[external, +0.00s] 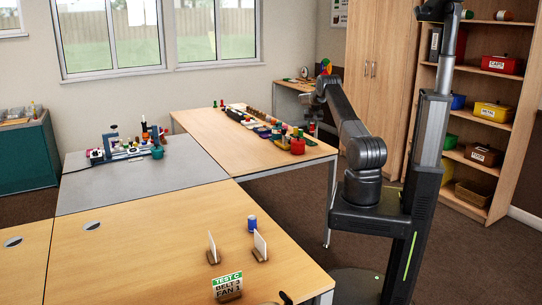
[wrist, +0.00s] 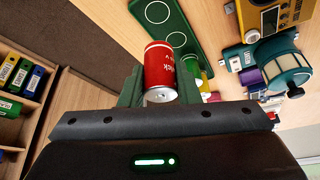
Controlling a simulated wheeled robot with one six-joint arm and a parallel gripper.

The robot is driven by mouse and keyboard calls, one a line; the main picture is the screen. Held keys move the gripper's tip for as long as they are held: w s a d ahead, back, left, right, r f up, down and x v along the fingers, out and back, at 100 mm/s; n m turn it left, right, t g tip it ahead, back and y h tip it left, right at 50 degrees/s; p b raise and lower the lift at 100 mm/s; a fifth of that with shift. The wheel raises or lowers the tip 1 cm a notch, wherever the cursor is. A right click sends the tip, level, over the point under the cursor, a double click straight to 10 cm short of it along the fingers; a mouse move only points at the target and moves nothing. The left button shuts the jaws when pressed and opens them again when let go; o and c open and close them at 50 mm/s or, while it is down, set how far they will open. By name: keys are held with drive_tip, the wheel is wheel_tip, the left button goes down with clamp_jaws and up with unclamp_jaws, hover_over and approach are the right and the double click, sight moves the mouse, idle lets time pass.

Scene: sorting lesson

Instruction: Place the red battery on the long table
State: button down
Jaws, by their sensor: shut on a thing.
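My gripper (wrist: 160,74) is shut on the red battery (wrist: 161,66), a red can-like cylinder with a silver end, held between two dark green fingers. In the wrist view, the long table (wrist: 112,68) shows as a wooden surface behind the battery. I cannot tell whether the battery touches it. In the external view, my gripper (external: 312,126) is at the right edge of the long table (external: 208,137), near its row of objects.
A green board with white circles (wrist: 160,22), a teal lantern-like object (wrist: 278,62) and a yellow device (wrist: 275,18) lie near the battery. A red pot (external: 298,147) stands at the table's near right corner. The table's left part is clear. Shelves (external: 473,120) stand at right.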

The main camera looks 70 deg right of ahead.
drive_tip(key=shift+f+b, duration=0.95)
drive_tip(key=shift+f, duration=2.35)
drive_tip(key=shift+f+b, duration=0.35)
drive_tip(key=shift+f, duration=0.05)
drive_tip(key=c, duration=1)
unclamp_jaws()
